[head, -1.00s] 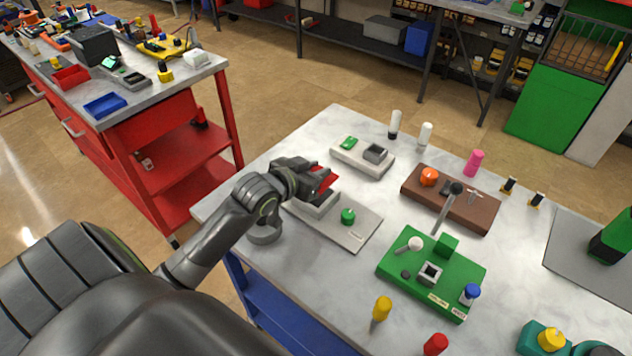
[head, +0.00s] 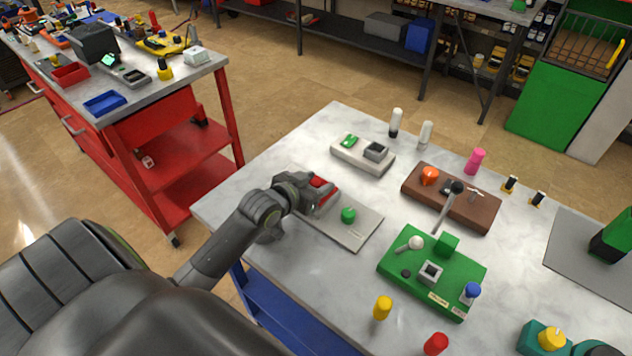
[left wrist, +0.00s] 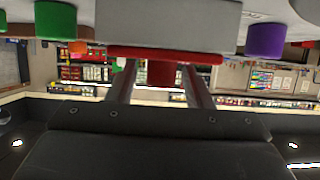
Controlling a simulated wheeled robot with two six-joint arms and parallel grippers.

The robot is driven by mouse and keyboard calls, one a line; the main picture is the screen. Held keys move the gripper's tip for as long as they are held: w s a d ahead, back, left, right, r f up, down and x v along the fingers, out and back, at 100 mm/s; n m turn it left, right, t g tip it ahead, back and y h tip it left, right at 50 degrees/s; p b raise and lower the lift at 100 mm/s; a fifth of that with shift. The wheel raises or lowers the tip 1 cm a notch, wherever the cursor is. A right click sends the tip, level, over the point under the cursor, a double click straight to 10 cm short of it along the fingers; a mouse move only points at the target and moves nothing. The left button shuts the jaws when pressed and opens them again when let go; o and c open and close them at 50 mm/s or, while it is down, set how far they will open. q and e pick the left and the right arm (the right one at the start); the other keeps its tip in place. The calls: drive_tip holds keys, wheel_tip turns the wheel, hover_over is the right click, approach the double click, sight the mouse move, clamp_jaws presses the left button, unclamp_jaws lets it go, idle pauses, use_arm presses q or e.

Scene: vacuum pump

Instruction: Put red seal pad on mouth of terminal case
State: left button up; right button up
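The red seal pad (head: 320,185) is at the terminal case (head: 328,205), near the left end of a grey plate on the white table. In the left wrist view, which looks upside down, the red pad (left wrist: 205,57) lies flat along the edge of the grey case (left wrist: 168,22), seemingly touching it. Its red stub (left wrist: 162,73) points back between the fingers. My left gripper (head: 316,196) is beside the case; its fingers (left wrist: 160,75) stand on both sides of the stub with narrow gaps, so it looks open. The case mouth is hidden. My right gripper is out of view.
A green knob (head: 348,215) stands on the grey plate (head: 358,236) close to the gripper. A white block (head: 350,160) lies behind, a brown block (head: 470,212) and a green board (head: 445,285) to the right. The table's left front corner is clear.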

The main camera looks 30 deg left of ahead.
use_arm(q)
drive_tip(key=shift+r, duration=0.1)
drive_tip(key=shift+s+r, duration=0.1)
drive_tip(key=v, duration=1.1)
drive_tip(key=shift+s, duration=0.4)
drive_tip(key=shift+r, duration=0.1)
